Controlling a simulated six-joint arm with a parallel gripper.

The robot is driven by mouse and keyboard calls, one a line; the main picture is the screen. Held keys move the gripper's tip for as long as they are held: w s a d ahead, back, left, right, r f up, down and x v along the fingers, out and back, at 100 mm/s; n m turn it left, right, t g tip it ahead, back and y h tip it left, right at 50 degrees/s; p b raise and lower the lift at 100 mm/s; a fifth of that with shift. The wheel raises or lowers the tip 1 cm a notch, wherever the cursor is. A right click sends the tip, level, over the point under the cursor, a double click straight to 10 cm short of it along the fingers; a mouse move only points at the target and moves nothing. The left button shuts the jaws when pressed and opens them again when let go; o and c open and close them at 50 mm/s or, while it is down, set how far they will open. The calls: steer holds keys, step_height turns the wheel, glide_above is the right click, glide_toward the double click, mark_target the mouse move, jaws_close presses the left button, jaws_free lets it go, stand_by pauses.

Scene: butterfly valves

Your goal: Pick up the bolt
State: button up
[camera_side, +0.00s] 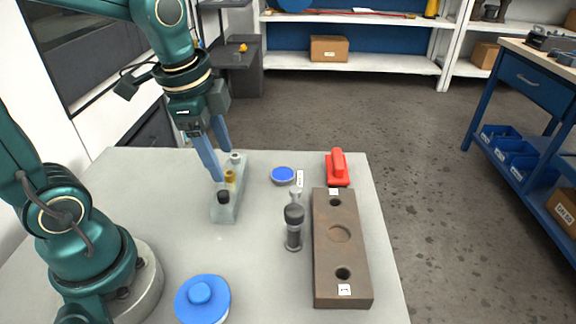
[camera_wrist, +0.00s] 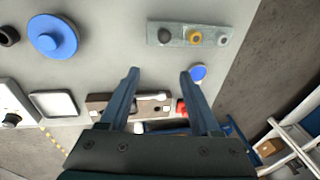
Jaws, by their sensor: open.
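A grey-green block (camera_side: 227,205) stands on the table below my gripper and carries a black round-topped piece (camera_side: 223,197), a brass piece (camera_side: 229,177) and a pale grey piece (camera_side: 235,158). I cannot tell for sure which is the bolt. The block also shows at the top of the wrist view (camera_wrist: 178,39), with the brass piece (camera_wrist: 195,38) in its middle. My gripper (camera_side: 221,165) points down at the block in the side view, close to the brass piece. In the wrist view its fingers (camera_wrist: 159,73) are apart with nothing between them.
A grey cylinder with a dark collar (camera_side: 293,228) stands between the block and a brown plate with holes (camera_side: 325,275). A red piece (camera_side: 338,170) and a small blue disc (camera_side: 283,174) lie farther back. A large blue knobbed disc (camera_side: 201,297) lies in front. Bare table surrounds the block.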

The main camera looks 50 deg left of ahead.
mark_target(223, 193)
steer(key=a+f, duration=0.1)
steer(key=f+g, duration=0.1)
steer(key=w+a+f+g, duration=0.1)
steer(key=f, duration=0.1)
steer(key=shift+w+a, duration=0.1)
steer(key=shift+a, duration=0.2)
steer(key=shift+a+f, duration=0.15)
steer(key=shift+f, duration=0.2)
steer(key=shift+s+f+g, duration=0.2)
steer(key=shift+f+g, duration=0.05)
steer(key=shift+g, duration=0.05)
steer(key=shift+f, duration=2.45)
jaws_close()
